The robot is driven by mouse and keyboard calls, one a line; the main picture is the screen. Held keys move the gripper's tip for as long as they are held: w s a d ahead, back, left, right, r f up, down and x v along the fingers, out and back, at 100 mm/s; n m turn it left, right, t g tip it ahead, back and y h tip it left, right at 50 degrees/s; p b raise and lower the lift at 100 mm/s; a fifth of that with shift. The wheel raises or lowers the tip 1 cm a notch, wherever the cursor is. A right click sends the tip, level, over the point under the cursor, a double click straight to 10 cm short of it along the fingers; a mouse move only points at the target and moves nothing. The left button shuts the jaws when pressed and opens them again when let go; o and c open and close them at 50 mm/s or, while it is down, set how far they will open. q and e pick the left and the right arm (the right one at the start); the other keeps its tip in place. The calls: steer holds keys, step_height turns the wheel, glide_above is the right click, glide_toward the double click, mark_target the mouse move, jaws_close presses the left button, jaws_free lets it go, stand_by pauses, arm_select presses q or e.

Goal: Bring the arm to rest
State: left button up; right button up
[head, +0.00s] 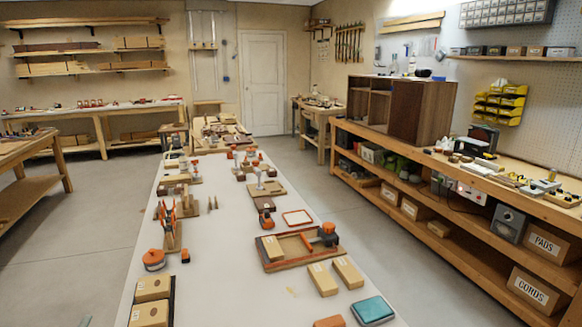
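Neither of my grippers shows in the head view, and I see no arm clearly. A small grey-green tip (84,321) pokes in at the bottom left edge; I cannot tell what it is. A long white bench (222,250) runs away from me down the middle. On it, a brown tray (272,262) holds a light box and an orange-and-black tool (326,235). Two light boxes (322,279) lie in front of the tray. A teal-lidded box (372,310) lies near the front right.
Light boxes (152,288) stand at the bench's front left, near an orange round thing (154,258). Orange-handled clamps (168,220) stand farther back. A wooden shelf bench (470,190) with a brown cabinet (422,112) lines the right. The bench's front middle is mostly clear.

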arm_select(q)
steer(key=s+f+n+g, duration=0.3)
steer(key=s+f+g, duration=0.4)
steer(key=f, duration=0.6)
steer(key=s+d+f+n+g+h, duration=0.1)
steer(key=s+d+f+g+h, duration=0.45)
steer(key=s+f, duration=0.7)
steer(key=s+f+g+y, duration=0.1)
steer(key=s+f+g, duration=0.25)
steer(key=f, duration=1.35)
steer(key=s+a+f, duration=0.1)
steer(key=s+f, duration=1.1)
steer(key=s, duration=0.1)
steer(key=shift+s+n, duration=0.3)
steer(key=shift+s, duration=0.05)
